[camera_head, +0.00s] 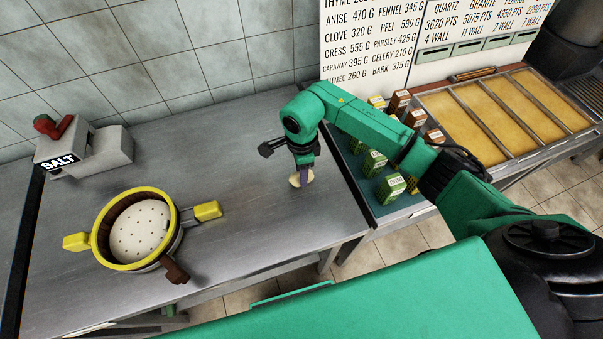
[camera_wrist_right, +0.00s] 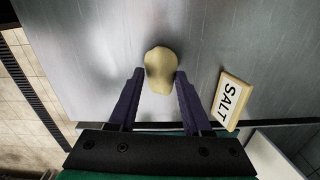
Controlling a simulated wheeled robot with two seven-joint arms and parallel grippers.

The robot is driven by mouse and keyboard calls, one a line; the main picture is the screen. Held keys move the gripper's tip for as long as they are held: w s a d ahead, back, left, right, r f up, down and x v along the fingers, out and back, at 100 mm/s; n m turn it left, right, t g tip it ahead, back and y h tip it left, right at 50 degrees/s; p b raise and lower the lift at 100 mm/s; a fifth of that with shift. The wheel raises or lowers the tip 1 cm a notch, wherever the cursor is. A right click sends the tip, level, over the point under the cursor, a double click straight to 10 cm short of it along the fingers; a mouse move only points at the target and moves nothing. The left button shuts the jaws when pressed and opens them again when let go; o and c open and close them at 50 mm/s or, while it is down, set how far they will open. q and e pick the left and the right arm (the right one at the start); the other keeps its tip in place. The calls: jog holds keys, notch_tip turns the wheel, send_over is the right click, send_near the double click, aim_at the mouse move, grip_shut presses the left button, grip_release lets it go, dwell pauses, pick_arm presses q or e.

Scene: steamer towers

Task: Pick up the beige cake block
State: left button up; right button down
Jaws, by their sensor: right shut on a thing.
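The beige cake block (camera_head: 295,180) is at the tips of my right gripper (camera_head: 304,176), over the steel counter in the head view. In the right wrist view the rounded, pale beige block (camera_wrist_right: 160,66) sits between the two purple fingers, and my right gripper (camera_wrist_right: 159,80) is shut on it. I cannot tell whether the block touches the counter. My left gripper is not in view.
A yellow-rimmed steamer pot (camera_head: 97,248) with a dotted white disc stands on the counter (camera_head: 225,150) at left. A grey box with a red top (camera_head: 100,150) stands behind it. Small boxes (camera_head: 375,163) stand right. A SALT label (camera_wrist_right: 231,100) shows in the wrist view.

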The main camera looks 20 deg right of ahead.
notch_tip(320, 180, up, 20)
jog(key=b, duration=0.3)
jog(key=c, duration=1.2)
grip_release()
grip_shut()
